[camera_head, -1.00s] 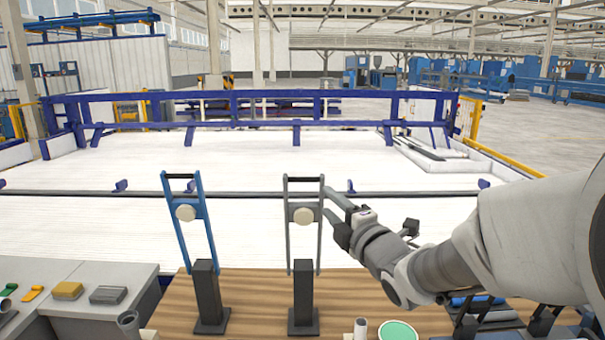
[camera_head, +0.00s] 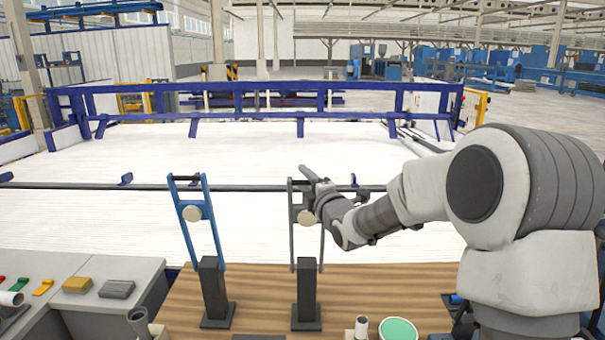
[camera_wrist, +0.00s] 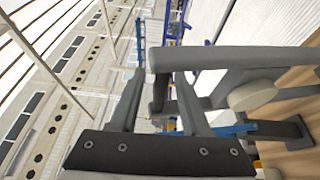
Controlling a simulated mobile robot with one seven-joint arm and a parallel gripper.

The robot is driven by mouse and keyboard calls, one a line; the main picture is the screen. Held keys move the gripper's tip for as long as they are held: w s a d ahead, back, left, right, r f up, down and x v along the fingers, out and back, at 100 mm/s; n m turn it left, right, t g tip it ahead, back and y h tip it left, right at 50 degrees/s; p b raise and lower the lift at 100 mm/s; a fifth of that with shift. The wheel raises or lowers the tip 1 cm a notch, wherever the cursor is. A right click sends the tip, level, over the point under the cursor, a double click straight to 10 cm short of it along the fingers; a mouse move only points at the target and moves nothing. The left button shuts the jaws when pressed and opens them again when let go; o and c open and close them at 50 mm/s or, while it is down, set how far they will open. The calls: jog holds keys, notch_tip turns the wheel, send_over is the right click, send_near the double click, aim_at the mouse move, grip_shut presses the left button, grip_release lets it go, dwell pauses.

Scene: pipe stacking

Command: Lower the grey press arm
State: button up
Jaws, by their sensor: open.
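The grey press arm (camera_head: 292,235) stands upright on its dark base (camera_head: 307,290), right of the blue one. It has two side bars, a dark crossbar at the top and a round cream disc. My gripper (camera_head: 310,178) is at the top of the grey arm and partly covers its crossbar and right bar. In the wrist view, my gripper (camera_wrist: 157,85) is open, with its fingers on either side of the dark crossbar (camera_wrist: 160,95). A grey side bar (camera_wrist: 230,57) runs right from there. Whether the fingers touch the crossbar I cannot tell.
The blue press arm (camera_head: 186,228) stands upright close to the left. A white cup with a green top (camera_head: 398,329) and a small white cylinder (camera_head: 361,326) are at the front of the wooden table (camera_head: 400,285). A grey console (camera_head: 80,278) is at left.

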jog(key=shift+x, duration=0.85)
grip_shut()
dwell(0.9)
